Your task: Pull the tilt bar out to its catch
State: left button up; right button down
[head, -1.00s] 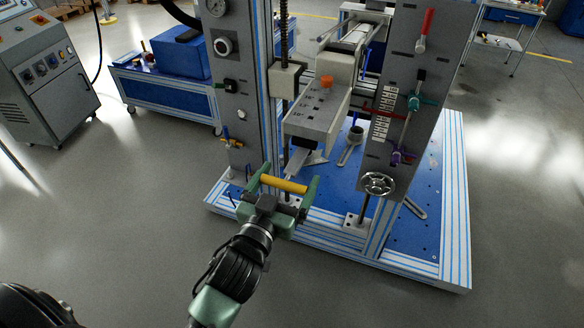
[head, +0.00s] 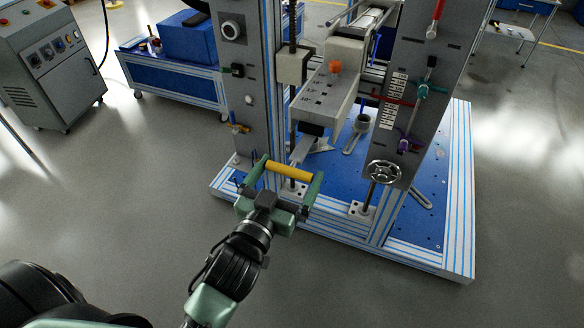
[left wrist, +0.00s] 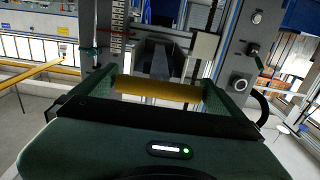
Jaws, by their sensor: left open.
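The yellow handle (head: 289,171) of the tilt bar lies crosswise at the front end of a grey flat bar (head: 300,150), which comes out from under the grey tilted head (head: 323,97). My left gripper (head: 292,168) is open, with one green finger beyond each end of the handle, so the handle lies between them near the fingertips. In the left wrist view the yellow handle (left wrist: 158,89) spans most of the gap between the fingers. I cannot tell whether either finger touches it. The catch cannot be made out. My right gripper is out of view.
The machine stands on a blue base plate (head: 430,215) with a striped metal edge. A grey right column (head: 420,70) carries coloured levers and a handwheel (head: 384,173). A grey control cabinet (head: 50,75) and a blue cart (head: 175,80) stand to the left. The front floor is clear.

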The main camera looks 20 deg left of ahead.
pick_arm(q)
jog(key=s+b, duration=0.1)
jog(key=s, duration=0.5)
jog(key=shift+a, duration=0.1)
dwell(0.3)
jog(key=s+d+f+m+g, duration=0.1)
jog(key=s+f+g, duration=0.15)
jog(key=f, duration=1.05)
jog(key=s+f+g, duration=0.2)
jog(key=f+g, duration=0.1)
jog(key=f, duration=1)
jog(key=s+d+f+m+g, duration=0.1)
jog(key=s+f+g, duration=0.15)
jog(key=f, duration=1.05)
jog(key=s+a+f+g+p, duration=0.1)
jog(key=s+a+f+g, duration=0.3)
jog(key=s+f, duration=0.7)
jog(key=s+a+f+g, duration=0.3)
jog(key=s+f+g, duration=0.2)
jog(key=s+f, duration=0.5)
jog(key=s, duration=0.6)
jog(key=shift+a+f+y+p, duration=0.3)
jog(key=shift+a+f+p, duration=0.05)
jog(key=shift+a, duration=0.05)
